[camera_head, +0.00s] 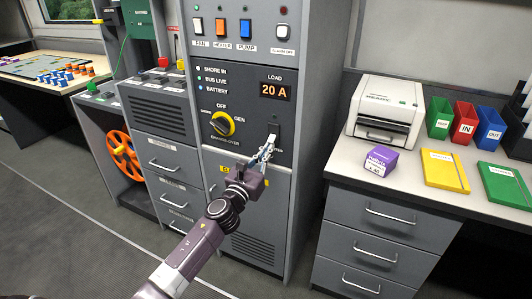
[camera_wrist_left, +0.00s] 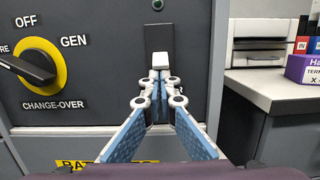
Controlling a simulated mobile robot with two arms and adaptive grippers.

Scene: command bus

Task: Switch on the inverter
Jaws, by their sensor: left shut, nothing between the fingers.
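The inverter switch is a white lever (camera_head: 272,139) on a dark upright plate (camera_head: 274,128), right of the change-over knob on the grey panel. A label below it is mostly hidden by my gripper; only its last letters show. In the left wrist view the white lever tip (camera_wrist_left: 160,60) stands just beyond my fingertips, with the dark plate (camera_wrist_left: 159,36) behind it. My left gripper (camera_head: 267,151) is shut and empty, its fingertips (camera_wrist_left: 160,88) together right at the lever's lower end. I cannot tell whether they touch it. My right gripper is not in view.
The yellow and black change-over knob (camera_head: 222,124) sits left of the switch. A 20 A load display (camera_head: 275,91) and a row of rocker switches (camera_head: 246,28) are above. A counter with a printer (camera_head: 385,111) and purple box (camera_head: 377,161) stands at right.

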